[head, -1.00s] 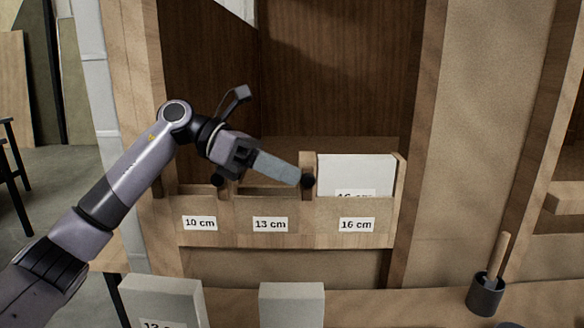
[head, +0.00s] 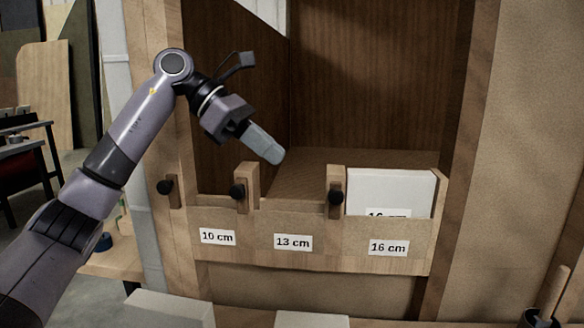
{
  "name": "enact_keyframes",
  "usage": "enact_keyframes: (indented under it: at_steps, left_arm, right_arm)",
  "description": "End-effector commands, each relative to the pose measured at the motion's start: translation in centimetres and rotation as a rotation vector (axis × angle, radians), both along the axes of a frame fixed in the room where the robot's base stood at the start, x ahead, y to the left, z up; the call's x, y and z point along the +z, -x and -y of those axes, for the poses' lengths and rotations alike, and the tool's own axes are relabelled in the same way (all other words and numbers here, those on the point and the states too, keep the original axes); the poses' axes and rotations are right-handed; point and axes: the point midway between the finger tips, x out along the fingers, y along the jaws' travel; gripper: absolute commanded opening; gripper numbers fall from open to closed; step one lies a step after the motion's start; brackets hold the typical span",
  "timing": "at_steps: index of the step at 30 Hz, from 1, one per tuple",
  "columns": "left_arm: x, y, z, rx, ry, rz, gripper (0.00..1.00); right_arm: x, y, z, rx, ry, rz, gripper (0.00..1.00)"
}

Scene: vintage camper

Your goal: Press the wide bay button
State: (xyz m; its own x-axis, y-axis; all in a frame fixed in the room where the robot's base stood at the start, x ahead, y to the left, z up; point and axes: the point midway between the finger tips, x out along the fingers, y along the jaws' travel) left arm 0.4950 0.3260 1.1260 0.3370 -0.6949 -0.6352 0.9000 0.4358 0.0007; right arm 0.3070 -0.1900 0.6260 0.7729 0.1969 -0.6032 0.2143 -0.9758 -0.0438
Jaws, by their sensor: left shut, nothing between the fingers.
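A wooden rack has three bays with labels reading 10 cm (head: 217,237), 13 cm (head: 293,242) and 16 cm (head: 388,247). The 16 cm bay is the widest and holds a white block (head: 390,188). A round black button (head: 335,196) sits on the post at that bay's left edge. Similar black buttons are on the middle post (head: 238,191) and the far left post (head: 166,187). My left gripper (head: 278,158) is shut and empty, above the 13 cm bay, up and left of the 16 cm bay's button and apart from it. My right gripper is out of view.
The 10 cm and 13 cm bays show no block. Two pale blocks (head: 170,308) (head: 312,320) stand on the surface in front, cut by the lower edge. A dark cup (head: 540,318) with a wooden handle is at bottom right. Cabinet walls flank the rack.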

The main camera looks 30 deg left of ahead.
Motion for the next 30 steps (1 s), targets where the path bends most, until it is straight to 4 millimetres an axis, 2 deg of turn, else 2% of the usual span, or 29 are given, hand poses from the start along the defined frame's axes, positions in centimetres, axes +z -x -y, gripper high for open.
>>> enact_keyframes:
  at_steps: [9,15,30]
  left_arm:
    - [-3.8,-1.9,4.0,-0.004,0.000,-0.002,0.00]
    - [-5.4,-2.8,5.9,-0.002,0.001,-0.002,0.00]
    - [-5.8,-3.1,6.4,-0.001,0.000,-0.001,0.00]
  right_arm:
    - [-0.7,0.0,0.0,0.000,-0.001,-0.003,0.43]
    - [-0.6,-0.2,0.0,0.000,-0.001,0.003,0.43]
    - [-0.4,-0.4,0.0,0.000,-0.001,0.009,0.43]
